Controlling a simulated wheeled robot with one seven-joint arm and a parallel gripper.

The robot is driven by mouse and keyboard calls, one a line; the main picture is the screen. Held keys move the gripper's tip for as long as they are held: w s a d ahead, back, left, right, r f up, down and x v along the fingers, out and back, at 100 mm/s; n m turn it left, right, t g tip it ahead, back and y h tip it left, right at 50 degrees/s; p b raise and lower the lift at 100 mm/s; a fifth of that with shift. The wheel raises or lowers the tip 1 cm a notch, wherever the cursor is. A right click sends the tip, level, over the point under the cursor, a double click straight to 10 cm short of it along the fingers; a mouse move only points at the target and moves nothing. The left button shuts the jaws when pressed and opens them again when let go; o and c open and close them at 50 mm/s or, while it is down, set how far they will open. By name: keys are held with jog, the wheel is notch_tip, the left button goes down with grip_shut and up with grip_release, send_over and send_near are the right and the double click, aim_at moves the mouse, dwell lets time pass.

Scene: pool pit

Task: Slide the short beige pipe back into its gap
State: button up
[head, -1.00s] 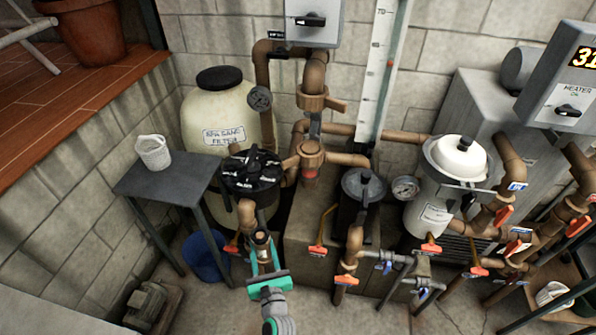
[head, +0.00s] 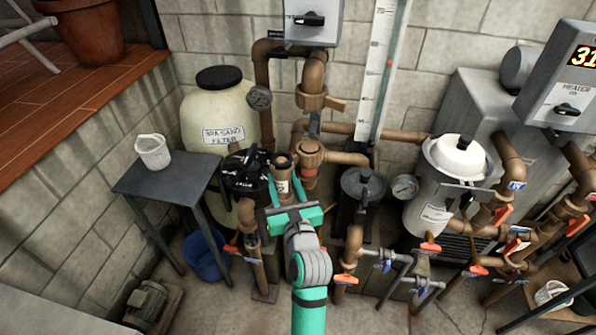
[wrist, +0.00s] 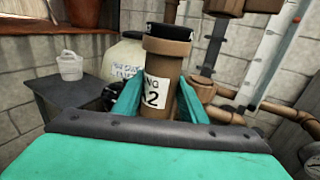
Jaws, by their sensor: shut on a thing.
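My gripper (head: 284,196) is shut on the short beige pipe (head: 282,172), held upright in front of the pipework. In the wrist view the pipe (wrist: 158,110) stands between the teal fingers, with a wider collar, a dark top end and a white label reading partly "NG" and "A2". Its lower end is hidden by my gripper. Up and right of it in the head view, a brown fitting (head: 312,101) hangs above a brown union (head: 310,153). A grey stretch shows between them; I cannot tell whether this is the open gap.
A black multiport valve (head: 243,170) and the sand filter (head: 215,110) stand close left. A lidded dark canister (head: 362,186) stands right. A side table (head: 165,183) carries a white bucket (head: 152,151). Valve handles crowd the right.

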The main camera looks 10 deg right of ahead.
jog(key=s+d+r, duration=0.2)
jog(key=d+r, duration=0.1)
jog(key=r, duration=0.2)
jog(key=w+d+f+h, duration=0.1)
jog(key=w+d, duration=0.4)
jog(key=w, duration=0.5)
jog(key=shift+w+d+f+m, duration=0.15)
jog(key=shift+w+f+m, duration=0.1)
jog(key=shift+m, duration=0.15)
dwell(0.5)
jog(key=shift+w+r, duration=0.1)
jog(key=shift+w, duration=0.05)
dwell(0.5)
jog(key=shift+s+d, duration=0.2)
jog(key=shift+s, duration=0.05)
